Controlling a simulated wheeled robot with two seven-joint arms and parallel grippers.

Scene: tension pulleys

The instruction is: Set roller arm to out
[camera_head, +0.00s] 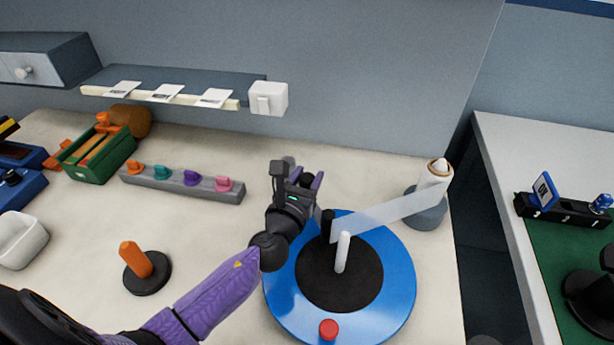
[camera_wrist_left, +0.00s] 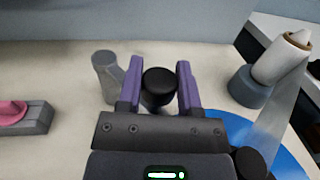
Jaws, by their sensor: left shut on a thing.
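My left gripper (camera_head: 307,181) is above the back left edge of the blue turntable-like disc (camera_head: 398,270). In the left wrist view its two purple fingers (camera_wrist_left: 157,72) are closed on a black round knob (camera_wrist_left: 158,82). What the knob is fixed to is mostly hidden by the gripper. A grey upright post (camera_wrist_left: 104,75) stands just left of the fingers; only its top (camera_head: 288,160) shows in the head view. A pale, see-through strip (camera_head: 385,213) runs from a black post (camera_head: 327,224) to a white roll on a grey stand (camera_head: 428,208). My right gripper is not in view.
A white peg (camera_head: 342,252) and a red knob (camera_head: 328,329) stand on the disc. Left are a grey rail of coloured knobs (camera_head: 182,183), an orange peg on a black base (camera_head: 146,269), a green crate (camera_head: 94,157) and a white bin (camera_head: 20,240). A wall stands behind.

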